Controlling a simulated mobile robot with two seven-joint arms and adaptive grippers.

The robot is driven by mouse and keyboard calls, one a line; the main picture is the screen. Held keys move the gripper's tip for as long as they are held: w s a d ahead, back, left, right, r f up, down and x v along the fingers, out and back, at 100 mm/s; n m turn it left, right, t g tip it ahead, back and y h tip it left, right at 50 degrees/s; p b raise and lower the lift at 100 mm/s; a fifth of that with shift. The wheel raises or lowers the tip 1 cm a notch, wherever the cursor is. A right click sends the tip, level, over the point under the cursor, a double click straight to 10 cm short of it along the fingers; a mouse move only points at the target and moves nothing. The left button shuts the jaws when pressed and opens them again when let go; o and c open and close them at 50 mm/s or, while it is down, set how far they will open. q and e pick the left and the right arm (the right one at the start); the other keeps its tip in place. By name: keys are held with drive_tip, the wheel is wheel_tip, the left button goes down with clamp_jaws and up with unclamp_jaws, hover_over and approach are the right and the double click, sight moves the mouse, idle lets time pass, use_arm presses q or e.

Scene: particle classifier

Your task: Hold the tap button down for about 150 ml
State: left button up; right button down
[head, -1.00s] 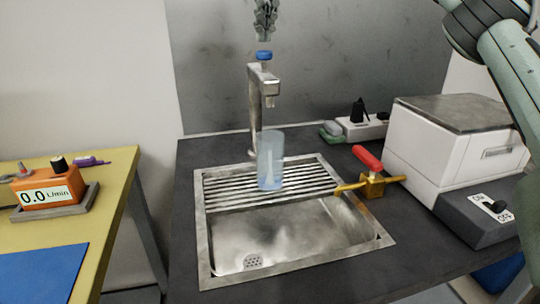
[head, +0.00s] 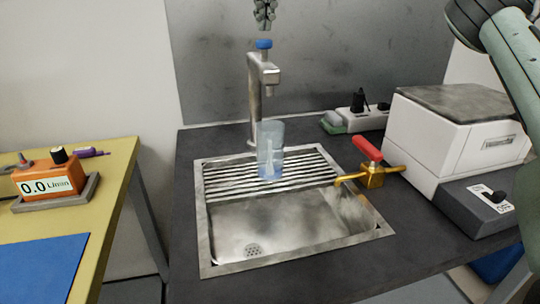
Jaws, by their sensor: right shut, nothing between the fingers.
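The metal tap (head: 256,88) stands at the back of the sink, with a blue button (head: 264,44) on top. A clear bluish beaker (head: 270,150) stands upright on the slatted drain grille (head: 225,178), under the spout. A pale shape shows inside it; I cannot tell how much liquid it holds. No stream shows below the spout. My right gripper (head: 265,20) is at the top edge, partly cut off, shut and empty. It is above the blue button, with a small gap between them. My left gripper is not in view.
The sink basin (head: 250,225) is empty. A red-handled brass valve (head: 370,165) is at its right, beside a white box-shaped appliance (head: 440,130). A power strip (head: 360,118) lies behind. A yellow table (head: 112,165) at left holds an orange meter (head: 50,178) reading 0.0 L/min.

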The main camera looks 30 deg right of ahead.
sight(265, 40)
idle(0.4)
drive_tip(key=shift+f+b, duration=0.6)
drive_tip(key=shift+f, duration=0.9)
drive_tip(key=shift+r, duration=0.1)
idle(0.5)
wheel_tip(265, 40, up, 3)
drive_tip(key=p, duration=0.3)
drive_tip(key=shift+r+b, duration=0.15)
drive_tip(key=shift+b, duration=0.2)
drive_tip(key=shift+r, duration=1.85)
